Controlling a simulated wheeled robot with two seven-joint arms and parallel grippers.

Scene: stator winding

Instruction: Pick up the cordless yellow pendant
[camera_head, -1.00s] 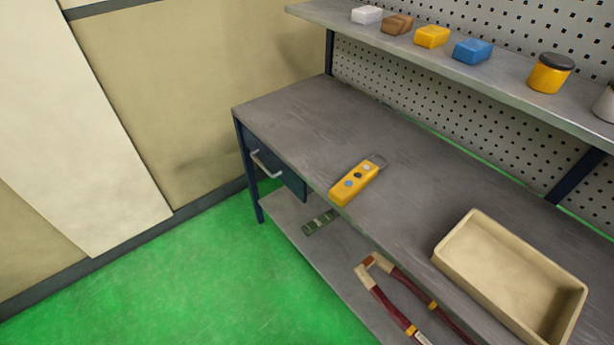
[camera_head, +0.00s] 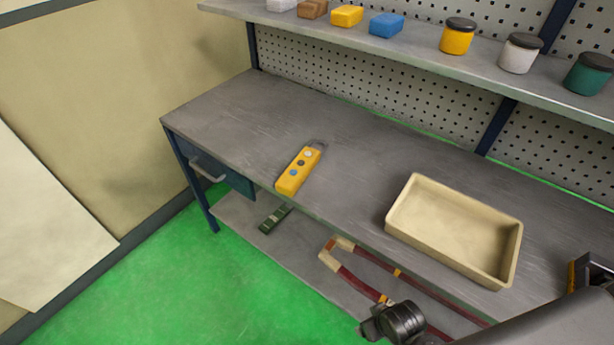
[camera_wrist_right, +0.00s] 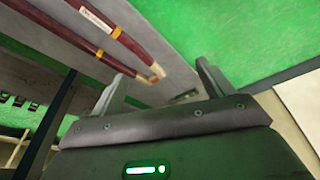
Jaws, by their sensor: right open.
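The yellow pendant (camera_head: 298,171) lies on the grey workbench top near its front edge, left of the tan tray. It has a row of round buttons and a grey loop at its far end. Nothing holds it. My right gripper (camera_wrist_right: 162,72) shows in the right wrist view with its two fingers apart and nothing between them. The pendant is not visible in that view. In the head view, dark parts of my right arm enter at the lower right, well away from the pendant. My left gripper is not in view.
A tan tray (camera_head: 398,226) stands on the bench to the right. Blocks and jars, including a yellow jar (camera_head: 457,37), line the upper shelf. Bench space around the pendant is clear.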

